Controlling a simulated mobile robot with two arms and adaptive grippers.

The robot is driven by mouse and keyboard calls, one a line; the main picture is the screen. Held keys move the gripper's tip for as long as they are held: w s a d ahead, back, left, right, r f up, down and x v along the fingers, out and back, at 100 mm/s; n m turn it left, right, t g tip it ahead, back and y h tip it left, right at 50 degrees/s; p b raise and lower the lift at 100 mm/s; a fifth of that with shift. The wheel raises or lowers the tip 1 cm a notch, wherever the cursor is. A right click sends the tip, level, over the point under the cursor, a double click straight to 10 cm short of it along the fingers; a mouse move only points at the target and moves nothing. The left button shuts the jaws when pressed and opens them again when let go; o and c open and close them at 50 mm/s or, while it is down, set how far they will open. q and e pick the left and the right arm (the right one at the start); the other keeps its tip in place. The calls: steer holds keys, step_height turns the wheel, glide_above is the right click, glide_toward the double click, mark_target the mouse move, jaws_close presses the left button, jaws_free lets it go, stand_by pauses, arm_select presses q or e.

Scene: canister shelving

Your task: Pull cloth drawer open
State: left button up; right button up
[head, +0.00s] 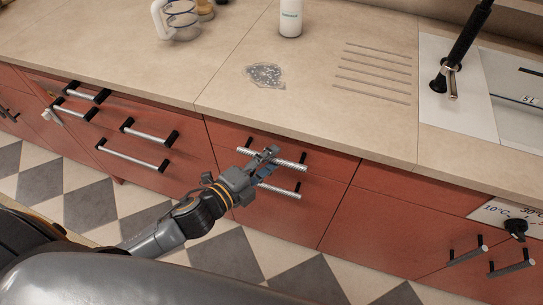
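My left gripper (263,163) reaches in from the lower left to the upper bar handle (294,164) of a red drawer front (228,134) under the counter. Its fingers overlap the bar, one part above it and one below. I cannot tell whether they are closed on it. This upper drawer looks shut, flush with its neighbours. A second bar handle (287,193) sits just below, partly behind the gripper. No cloth is in view, and no label shows which drawer holds cloth. My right gripper is not in view.
More red drawers with bar handles (133,155) lie to the left. A sink and black tap (462,50) are at right. The checkered floor is clear.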

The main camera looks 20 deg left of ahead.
arm_select(q)
steer(key=shift+w+d, duration=0.2)
steer(key=shift+w, duration=0.25)
jaws_close()
steer(key=shift+f, duration=0.1)
